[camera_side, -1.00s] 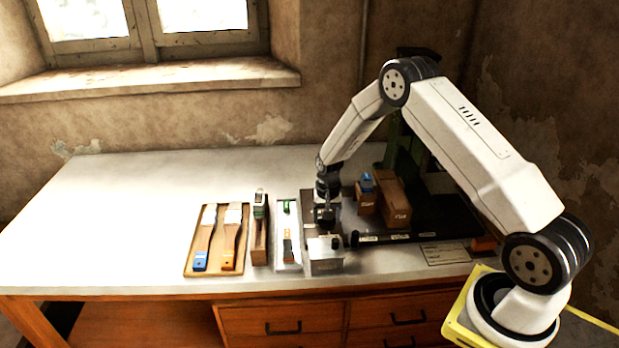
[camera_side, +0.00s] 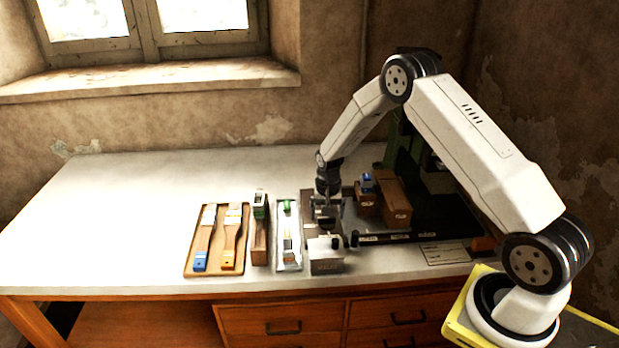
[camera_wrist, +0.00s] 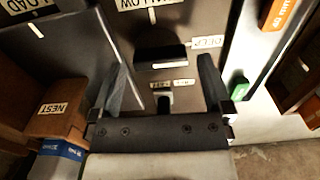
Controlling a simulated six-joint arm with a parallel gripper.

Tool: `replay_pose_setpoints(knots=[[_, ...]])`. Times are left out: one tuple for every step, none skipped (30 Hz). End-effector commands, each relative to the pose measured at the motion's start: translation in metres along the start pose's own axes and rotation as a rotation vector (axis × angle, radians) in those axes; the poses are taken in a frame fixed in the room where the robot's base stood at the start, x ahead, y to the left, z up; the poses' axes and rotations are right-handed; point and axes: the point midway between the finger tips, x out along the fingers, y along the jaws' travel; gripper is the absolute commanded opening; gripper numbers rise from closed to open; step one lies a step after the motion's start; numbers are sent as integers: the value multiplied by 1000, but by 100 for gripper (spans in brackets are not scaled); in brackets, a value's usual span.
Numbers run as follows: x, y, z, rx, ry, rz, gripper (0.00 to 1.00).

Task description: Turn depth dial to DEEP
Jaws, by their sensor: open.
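The depth dial (camera_wrist: 160,42) is a dark round knob with a raised bar, seen in the wrist view on a dark brown panel (camera_wrist: 128,35). A DEEP label (camera_wrist: 206,42) lies to its right, and a partly cut-off label ending in "ALLOW" (camera_wrist: 146,4) lies at the top edge. My gripper (camera_wrist: 163,66) is open, one finger on each side in the picture, with the dial just beyond and between the fingertips. I cannot tell whether they touch it. In the side view my gripper (camera_side: 327,208) points down over the panel and hides the dial.
A NEST-labelled brown block (camera_wrist: 55,110) and a blue item (camera_wrist: 60,150) lie left in the wrist view. In the side view, a grey box (camera_side: 325,256) stands in front, brown blocks (camera_side: 395,200) right, and a brush tray (camera_side: 219,268) left. The bench's left side is clear.

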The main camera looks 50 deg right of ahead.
Motion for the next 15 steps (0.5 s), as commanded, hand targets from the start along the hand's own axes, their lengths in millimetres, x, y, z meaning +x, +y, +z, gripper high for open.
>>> replay_pose_setpoints(knots=[[-6, 0, -1, 0, 3, -2, 100], [-9, 0, -1, 0, 3, -2, 100], [-13, 0, -1, 0, 3, -2, 100], [-16, 0, -1, 0, 3, -2, 100], [-20, 0, -1, 0, 3, -2, 100], [-25, 0, -1, 0, 3, -2, 100], [-29, 0, -1, 0, 4, -2, 100], [-33, 0, -1, 1, 4, -2, 100], [-38, 0, -1, 1, 3, -2, 100], [-41, 0, -1, 1, 3, -2, 100], [-45, 0, -1, 1, 4, -2, 100], [-49, 0, -1, 1, 4, -2, 100], [-52, 0, -1, 1, 4, -2, 100], [-55, 0, -1, 1, 4, -2, 100], [-59, 0, -1, 1, 4, -2, 100]])
